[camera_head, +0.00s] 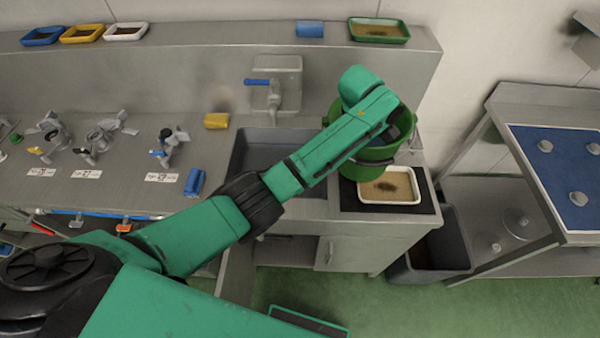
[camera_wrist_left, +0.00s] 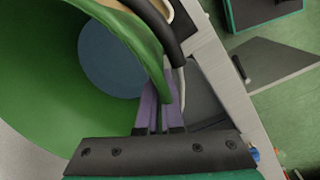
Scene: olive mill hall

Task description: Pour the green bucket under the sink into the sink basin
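The green bucket (camera_head: 372,153) is at the right end of the sink counter, behind the white-rimmed tray, partly hidden by my left arm. I cannot tell whether it rests on the counter or hangs just above it. In the left wrist view the bucket (camera_wrist_left: 50,90) fills the left side, with a blue-grey round area inside. My left gripper (camera_wrist_left: 158,112) has its purple fingers close together at the bucket's rim and appears shut on it. The grey sink basin (camera_head: 262,153) lies left of the bucket, under the wall tap (camera_head: 270,92). My right gripper is not in view.
A white tray of brown matter (camera_head: 390,188) sits on a dark mat. A yellow sponge (camera_head: 216,120) and blue cylinder (camera_head: 194,181) lie left of the basin. A green tray (camera_head: 379,30) stands on the ledge above. A grey bin (camera_head: 438,250) stands on the floor at right.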

